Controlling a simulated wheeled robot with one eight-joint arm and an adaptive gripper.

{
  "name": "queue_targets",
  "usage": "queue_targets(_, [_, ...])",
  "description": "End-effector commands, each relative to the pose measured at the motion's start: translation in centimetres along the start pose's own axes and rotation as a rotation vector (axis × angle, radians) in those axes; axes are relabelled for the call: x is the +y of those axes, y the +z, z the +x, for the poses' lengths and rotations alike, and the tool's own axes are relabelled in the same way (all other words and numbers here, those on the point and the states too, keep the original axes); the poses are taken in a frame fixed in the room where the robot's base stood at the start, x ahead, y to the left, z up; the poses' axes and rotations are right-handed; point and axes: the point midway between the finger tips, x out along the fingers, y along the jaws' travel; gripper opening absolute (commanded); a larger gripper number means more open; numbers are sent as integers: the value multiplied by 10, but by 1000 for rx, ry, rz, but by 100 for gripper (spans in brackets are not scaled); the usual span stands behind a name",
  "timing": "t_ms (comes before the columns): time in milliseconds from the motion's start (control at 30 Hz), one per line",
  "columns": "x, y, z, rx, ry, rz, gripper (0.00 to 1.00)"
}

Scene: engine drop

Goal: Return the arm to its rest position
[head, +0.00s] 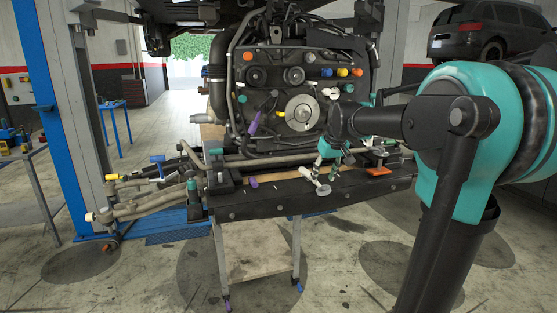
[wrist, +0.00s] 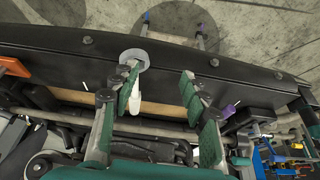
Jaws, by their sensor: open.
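My gripper (head: 325,152) hangs over the front black crossbeam of the engine stand in the head view. In the wrist view my gripper (wrist: 158,88) has its two green-padded fingers spread wide, with nothing clamped between them. A small white and grey part (head: 319,182) with a round end is on the beam just below my gripper. The same white and grey part (wrist: 134,62) shows close to the left finger in the wrist view; I cannot tell if they touch. My arm reaches in from the right and is bent, with the wrist in front of the engine (head: 290,90).
The black crossbeam (head: 270,203) rests on a small stand (head: 260,240). Hoses and pipes (head: 140,205) stick out on the left. An orange piece (head: 379,171) lies on the beam's right. A blue lift post (head: 62,120) stands left. Open floor lies in front.

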Motion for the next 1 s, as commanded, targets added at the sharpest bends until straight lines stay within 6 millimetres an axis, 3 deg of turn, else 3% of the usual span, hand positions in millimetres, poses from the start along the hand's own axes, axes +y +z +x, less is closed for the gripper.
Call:
queue_targets(167, [-3,42,20,-5,14,32,45])
queue_targets(367, [-9,111,49,-11,34,85,45])
queue_targets(467, [-14,163,68,-15,50,123,45])
queue_targets(600, [-25,248,96,-19,74,183,45])
queue_targets(733, [-33,308,112,-21,90,224,45])
queue_targets(867, [-38,342,120,-22,100,247,45])
queue_targets(1000, [-40,352,123,-23,104,255,45])
